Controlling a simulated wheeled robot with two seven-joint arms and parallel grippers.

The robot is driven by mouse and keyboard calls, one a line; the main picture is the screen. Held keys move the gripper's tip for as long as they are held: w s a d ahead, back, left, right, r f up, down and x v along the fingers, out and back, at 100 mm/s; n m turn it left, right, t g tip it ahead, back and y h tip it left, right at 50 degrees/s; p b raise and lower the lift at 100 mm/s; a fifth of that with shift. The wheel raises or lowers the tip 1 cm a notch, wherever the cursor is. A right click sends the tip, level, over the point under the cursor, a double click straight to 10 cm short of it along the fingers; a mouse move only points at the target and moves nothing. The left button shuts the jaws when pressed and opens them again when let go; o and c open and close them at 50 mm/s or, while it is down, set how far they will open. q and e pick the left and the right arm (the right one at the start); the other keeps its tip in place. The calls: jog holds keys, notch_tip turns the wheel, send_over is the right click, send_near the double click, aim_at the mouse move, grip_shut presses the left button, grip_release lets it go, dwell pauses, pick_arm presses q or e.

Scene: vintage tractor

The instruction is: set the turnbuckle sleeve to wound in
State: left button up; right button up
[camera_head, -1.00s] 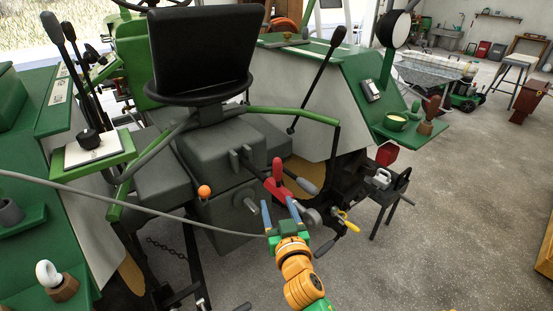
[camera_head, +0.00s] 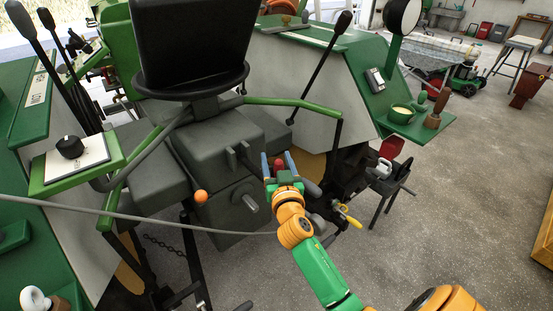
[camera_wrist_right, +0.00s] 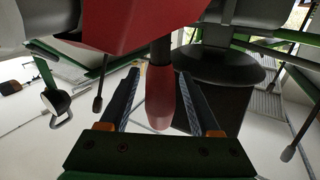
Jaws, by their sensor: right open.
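My right gripper (camera_head: 279,168) is at the rear of the tractor, to the right of the grey housing, with its two blue-grey fingers spread. A red handle (camera_head: 278,164) shows between the fingers. In the right wrist view the rounded red handle (camera_wrist_right: 160,98) lies between the open fingers (camera_wrist_right: 162,103), with a gap on each side, below a larger red part (camera_wrist_right: 120,25). I cannot tell for certain which part is the turnbuckle sleeve. My gripper and arm hide the lower part of the red handle. My left gripper is not in view.
An orange knob (camera_head: 201,197) and a grey shaft end (camera_head: 250,203) stick out left of my gripper. A yellow handle (camera_head: 350,217) is to its right. The black seat (camera_head: 192,60) and a green rail (camera_head: 297,109) are above. A grey cable (camera_head: 120,216) crosses at left.

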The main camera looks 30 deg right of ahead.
jog(key=shift+s, duration=0.15)
grip_shut()
dwell(1.2)
